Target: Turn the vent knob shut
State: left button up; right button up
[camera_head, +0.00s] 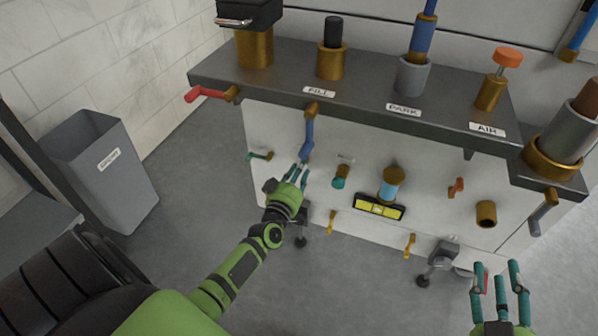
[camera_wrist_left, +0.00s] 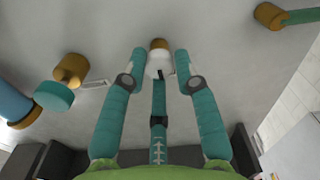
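My left gripper (camera_head: 299,173) is at the white panel, just below the blue lever. In the left wrist view its teal fingers (camera_wrist_left: 160,68) are spread around a small white knob (camera_wrist_left: 158,64) with a brass end; I see no clear grip on it. That knob is hidden behind the gripper in the head view. No legible label shows which knob is the vent. A teal knob on a brass stem (camera_head: 340,179) sits to the right; it also shows in the left wrist view (camera_wrist_left: 54,96). My right gripper (camera_head: 502,279) is open and empty at the lower right.
A blue lever (camera_head: 308,136) hangs just above the left gripper. A teal lever (camera_head: 260,156) is to its left, a yellow level (camera_head: 380,206) to its right. The dark shelf (camera_head: 370,88) overhangs the panel. A grey bin (camera_head: 125,190) stands left, with clear floor between.

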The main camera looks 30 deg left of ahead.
pick_arm(q)
jog(key=shift+o, duration=0.4)
jog(key=v, duration=1.2)
jog(key=shift+r, duration=0.1)
